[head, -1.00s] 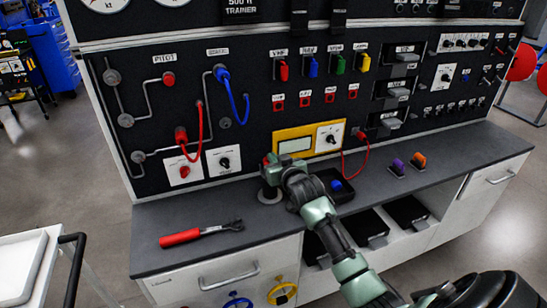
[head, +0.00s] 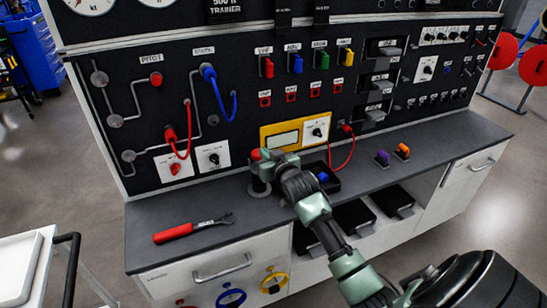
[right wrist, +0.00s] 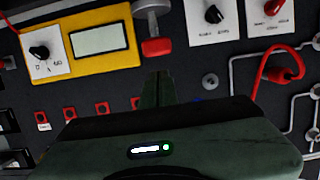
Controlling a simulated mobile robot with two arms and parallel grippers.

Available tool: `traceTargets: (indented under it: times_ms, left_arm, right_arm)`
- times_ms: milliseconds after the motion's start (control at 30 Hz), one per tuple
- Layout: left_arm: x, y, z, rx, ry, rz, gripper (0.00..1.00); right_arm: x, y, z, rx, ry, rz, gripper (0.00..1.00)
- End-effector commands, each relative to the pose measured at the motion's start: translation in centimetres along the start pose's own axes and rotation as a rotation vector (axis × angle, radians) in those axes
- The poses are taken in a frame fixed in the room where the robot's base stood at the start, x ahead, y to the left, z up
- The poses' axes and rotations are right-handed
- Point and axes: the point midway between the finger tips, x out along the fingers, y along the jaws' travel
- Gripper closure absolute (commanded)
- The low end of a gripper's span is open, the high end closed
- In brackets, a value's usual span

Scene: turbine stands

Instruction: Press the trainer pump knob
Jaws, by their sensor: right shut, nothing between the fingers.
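The trainer pump knob (head: 256,154) is a small red cap near the front of the panel, above a round grey pump base (head: 259,188) on the bench top. My right gripper (head: 266,163) is beside the knob and partly hides the pump in the head view. In the right wrist view, the red knob (right wrist: 157,47) sits on a grey metal stem, just beyond the shut, empty fingertips of my right gripper (right wrist: 157,80). My left gripper is out of view.
The black trainer panel (head: 140,82) has hoses and switches. A yellow-framed display (head: 283,140) is behind the pump. On the bench (head: 355,185) are a red-handled wrench (head: 190,228), a black tray with a blue piece (head: 326,180), and purple and orange pieces (head: 382,158).

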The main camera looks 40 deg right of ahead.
Motion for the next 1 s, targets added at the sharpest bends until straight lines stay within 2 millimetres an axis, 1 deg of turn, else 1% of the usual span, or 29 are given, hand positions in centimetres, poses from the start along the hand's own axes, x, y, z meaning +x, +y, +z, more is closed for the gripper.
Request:
traceTargets:
  times_ms: [33,200,300,400,533,1000]
  left_arm:
    - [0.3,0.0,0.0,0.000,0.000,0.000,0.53]
    - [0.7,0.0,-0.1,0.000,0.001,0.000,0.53]
    - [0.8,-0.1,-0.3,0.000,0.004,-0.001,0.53]
    - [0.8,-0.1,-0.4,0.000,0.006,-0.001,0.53]
    - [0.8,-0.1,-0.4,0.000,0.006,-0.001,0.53]
    - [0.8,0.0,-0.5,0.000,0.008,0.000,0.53]
  right_arm:
    - [-1.1,0.0,0.1,-0.001,0.004,-0.001,1.00]
    - [-4.3,0.0,0.0,-0.001,0.005,0.000,1.00]
    - [-5.5,0.0,-0.1,0.000,0.005,0.000,1.00]
    - [-6.3,0.1,-0.1,0.000,0.006,0.001,1.00]
    - [-6.6,0.1,-0.2,0.000,0.007,0.001,1.00]
    - [-6.6,0.0,-0.3,0.000,0.007,0.001,1.00]
